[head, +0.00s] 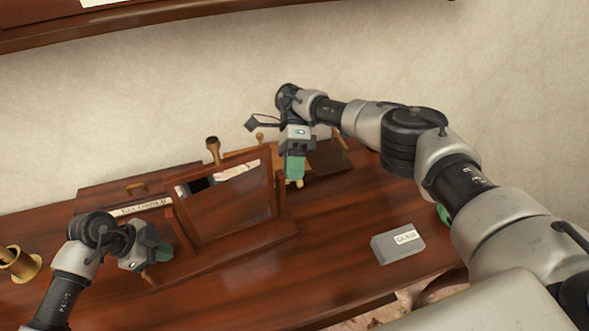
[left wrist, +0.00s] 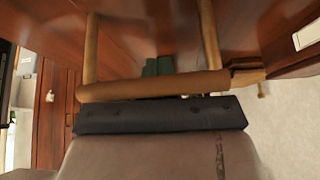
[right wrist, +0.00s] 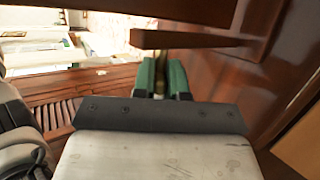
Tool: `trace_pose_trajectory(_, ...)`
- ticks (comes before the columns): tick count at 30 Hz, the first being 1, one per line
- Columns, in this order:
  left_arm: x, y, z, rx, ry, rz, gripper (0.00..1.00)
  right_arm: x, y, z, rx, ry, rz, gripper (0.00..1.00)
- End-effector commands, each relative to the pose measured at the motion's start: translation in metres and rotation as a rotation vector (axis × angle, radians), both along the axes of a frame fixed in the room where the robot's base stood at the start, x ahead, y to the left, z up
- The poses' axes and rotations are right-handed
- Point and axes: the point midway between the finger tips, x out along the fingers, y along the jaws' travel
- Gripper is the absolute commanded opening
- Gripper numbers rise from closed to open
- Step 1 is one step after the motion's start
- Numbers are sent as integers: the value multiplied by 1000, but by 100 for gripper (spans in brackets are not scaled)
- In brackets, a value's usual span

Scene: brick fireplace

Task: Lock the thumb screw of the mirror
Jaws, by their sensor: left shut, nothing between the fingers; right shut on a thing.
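The mirror (head: 228,199) stands tilted in a dark wooden frame and stand on the desk. My right gripper (head: 294,172) points down at the mirror's right side. Its green fingertips (right wrist: 163,78) are shut on a small brass-coloured piece, which appears to be the thumb screw (right wrist: 160,58); the fingers largely hide it. A small light knob (head: 300,184) shows just below them. My left gripper (head: 163,252) is shut and empty, low at the mirror's left side. In the left wrist view, its green fingertips (left wrist: 158,66) show behind a wooden bar (left wrist: 155,86).
A grey labelled box (head: 398,244) lies on the desk (head: 340,270) at right. A brass pot (head: 18,264) is at far left. A labelled wooden box (head: 140,194) and a tall peg (head: 213,149) stand behind the mirror. The desk's front middle is clear.

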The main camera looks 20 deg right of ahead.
Motion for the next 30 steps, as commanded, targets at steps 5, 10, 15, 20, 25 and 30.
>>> trace_pose_trajectory(5, -5, -3, -7, -2, 16, -6, 0, 1, 2, -1, 4, 3, -3, 0)
trace_pose_trajectory(10, -5, -3, -7, -2, 17, -7, 0, 2, 1, -1, 4, 2, -7, 0)
trace_pose_trajectory(15, -5, -3, -6, -1, 17, -7, 0, 2, 1, 0, 4, 1, -8, 0)
trace_pose_trajectory(20, -5, -3, -6, -1, 17, -7, 0, 2, 1, 0, 3, 1, -8, 33)
trace_pose_trajectory(25, -5, -3, -7, 0, 17, -7, 0, 2, 0, 0, 1, 3, -8, 38)
trace_pose_trajectory(30, -5, -2, -7, 1, 17, -6, 0, 2, 0, 2, 0, 2, -7, 38)
